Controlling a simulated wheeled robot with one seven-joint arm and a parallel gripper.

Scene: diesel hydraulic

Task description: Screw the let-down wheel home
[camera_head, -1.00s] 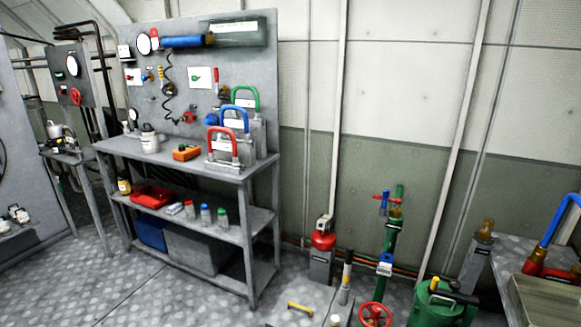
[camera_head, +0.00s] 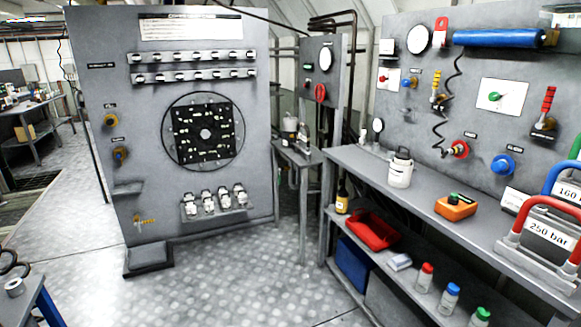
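My gripper is not in view. Several hand wheels show, and I cannot read which one is the let-down wheel. A red wheel (camera_head: 320,93) sits on a narrow grey panel (camera_head: 333,125) under a round gauge (camera_head: 326,60). A red knob (camera_head: 460,148) and a blue knob (camera_head: 502,165) are mounted low on the grey board behind the bench. The labels by them are too small to read. Whether any wheel is screwed home cannot be told at this distance.
A bench (camera_head: 400,200) stands at right with an orange box (camera_head: 456,207), a white canister (camera_head: 400,170) and red-handled weights (camera_head: 545,235). A large grey cabinet (camera_head: 100,150) with a round dial stands at left.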

